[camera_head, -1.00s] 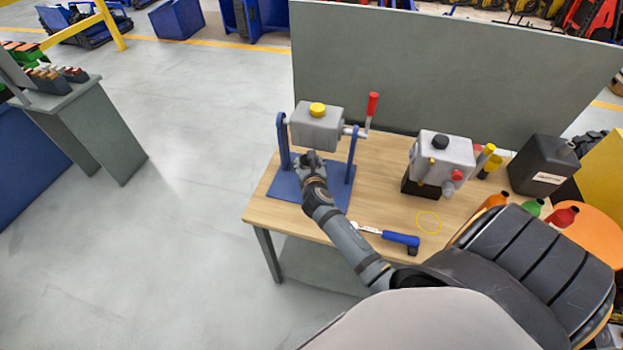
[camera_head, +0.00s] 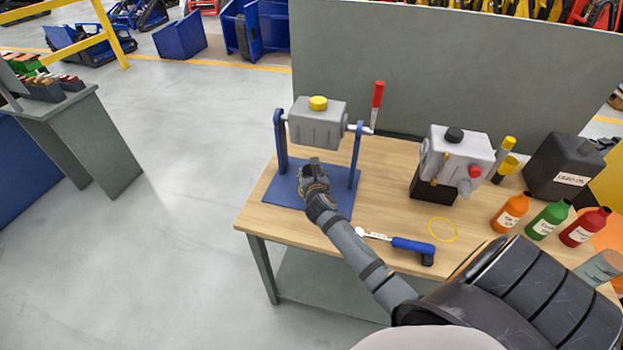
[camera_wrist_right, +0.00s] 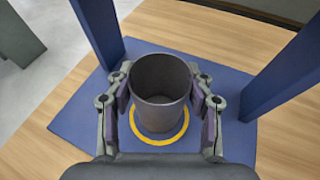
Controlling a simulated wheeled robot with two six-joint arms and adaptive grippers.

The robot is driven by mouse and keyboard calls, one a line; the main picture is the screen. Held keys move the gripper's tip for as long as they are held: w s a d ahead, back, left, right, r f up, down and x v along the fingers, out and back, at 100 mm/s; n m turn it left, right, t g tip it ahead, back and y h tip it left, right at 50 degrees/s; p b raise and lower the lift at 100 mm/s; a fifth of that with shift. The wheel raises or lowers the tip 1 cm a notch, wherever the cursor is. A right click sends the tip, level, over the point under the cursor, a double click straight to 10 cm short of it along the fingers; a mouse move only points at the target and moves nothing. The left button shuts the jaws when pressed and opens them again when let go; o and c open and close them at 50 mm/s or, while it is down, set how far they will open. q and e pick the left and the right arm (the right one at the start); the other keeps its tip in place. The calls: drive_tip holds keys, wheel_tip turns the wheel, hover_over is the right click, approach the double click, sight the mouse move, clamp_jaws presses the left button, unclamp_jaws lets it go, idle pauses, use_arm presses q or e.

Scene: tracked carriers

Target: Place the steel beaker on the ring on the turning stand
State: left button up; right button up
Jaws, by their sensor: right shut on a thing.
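The steel beaker (camera_wrist_right: 160,82) is dark grey, upright and open at the top in the right wrist view. My right gripper (camera_wrist_right: 160,98) is shut on it, one finger on each side. A yellow ring (camera_wrist_right: 157,141) on the blue base plate of the turning stand (camera_wrist_right: 75,122) shows around and in front of the beaker's lower end. I cannot tell whether the beaker touches the plate. In the head view my right gripper (camera_head: 313,172) is between the stand's blue posts (camera_head: 282,140), below the grey block with a yellow cap (camera_head: 318,122). My left gripper is not in view.
A red-handled crank (camera_head: 377,95) sticks up at the stand's right. A blue-handled tool (camera_head: 412,246) and a yellow loop (camera_head: 442,229) lie right of my forearm. A grey pump unit (camera_head: 458,152), several bottles (camera_head: 512,210) and a black canister (camera_head: 565,165) stand farther right.

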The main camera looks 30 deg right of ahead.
drive_tip(key=o, duration=1.3)
drive_tip(key=shift+r, duration=0.15)
drive_tip(key=v, duration=1.2)
drive_tip(key=shift+s, duration=0.1)
drive_tip(key=shift+d, duration=0.1)
